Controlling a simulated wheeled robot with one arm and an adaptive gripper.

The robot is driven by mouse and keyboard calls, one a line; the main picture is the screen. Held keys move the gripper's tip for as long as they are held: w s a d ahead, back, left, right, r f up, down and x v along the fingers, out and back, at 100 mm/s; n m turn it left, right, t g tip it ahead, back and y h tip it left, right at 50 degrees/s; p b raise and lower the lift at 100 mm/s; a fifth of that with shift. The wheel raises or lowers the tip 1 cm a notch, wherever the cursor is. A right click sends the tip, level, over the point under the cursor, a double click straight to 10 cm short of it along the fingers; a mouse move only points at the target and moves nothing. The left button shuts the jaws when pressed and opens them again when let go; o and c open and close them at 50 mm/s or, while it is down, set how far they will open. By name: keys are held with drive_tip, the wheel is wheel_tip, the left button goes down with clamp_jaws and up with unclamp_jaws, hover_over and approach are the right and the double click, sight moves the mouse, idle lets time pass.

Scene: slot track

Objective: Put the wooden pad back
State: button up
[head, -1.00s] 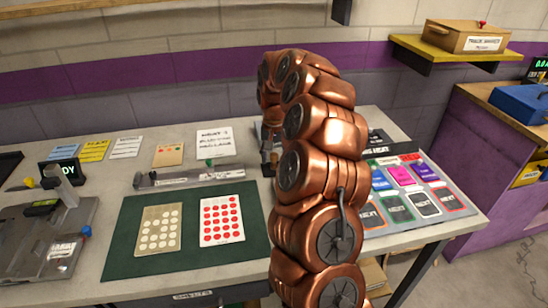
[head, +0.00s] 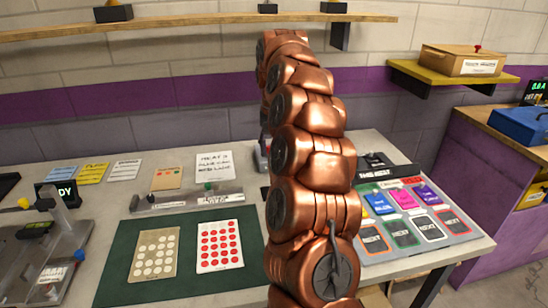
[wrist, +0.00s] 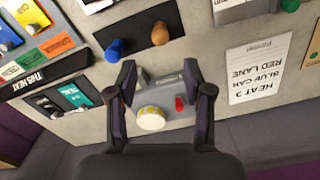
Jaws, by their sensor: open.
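My gripper (wrist: 160,85) is open and empty in the wrist view, its two dark fingers spread apart over a grey device on the table. A brown, wood-coloured knob (wrist: 160,34) stands next to a blue knob (wrist: 115,47) on a black mat. I cannot tell for sure which piece is the wooden pad. In the head view my arm hides the gripper and the area around it.
A green mat (head: 192,286) holds two dotted cards. A grey rail (head: 188,200) lies behind it. The board with coloured cards (head: 455,243) is right of my arm. A white note (wrist: 259,72) lies beside the device. A wooden shelf (head: 190,23) runs along the wall.

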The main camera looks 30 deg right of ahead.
drive_tip(key=shift+r, duration=0.25)
drive_tip(key=shift+a, duration=0.1)
drive_tip(key=s+a+r+n, duration=0.1)
drive_tip(key=s+a+n, duration=0.2)
drive_tip(key=s+a, duration=0.45)
drive_tip(key=s+a+n, duration=0.3)
drive_tip(key=s+a, duration=0.2)
drive_tip(key=a, duration=0.5)
drive_tip(key=s+a+f, duration=0.2)
drive_tip(key=s+f, duration=0.1)
drive_tip(key=s, duration=0.5)
drive_tip(key=s+a+f+n+g, duration=0.1)
drive_tip(key=s+a+f, duration=0.1)
drive_tip(key=s, duration=0.7)
drive_tip(key=s+a+f+n, duration=0.1)
drive_tip(key=s+f, duration=0.3)
drive_tip(key=s, duration=0.4)
drive_tip(key=shift+s+a+f+g, duration=0.25)
drive_tip(key=shift+a+g, duration=0.15)
drive_tip(key=shift+a, duration=0.35)
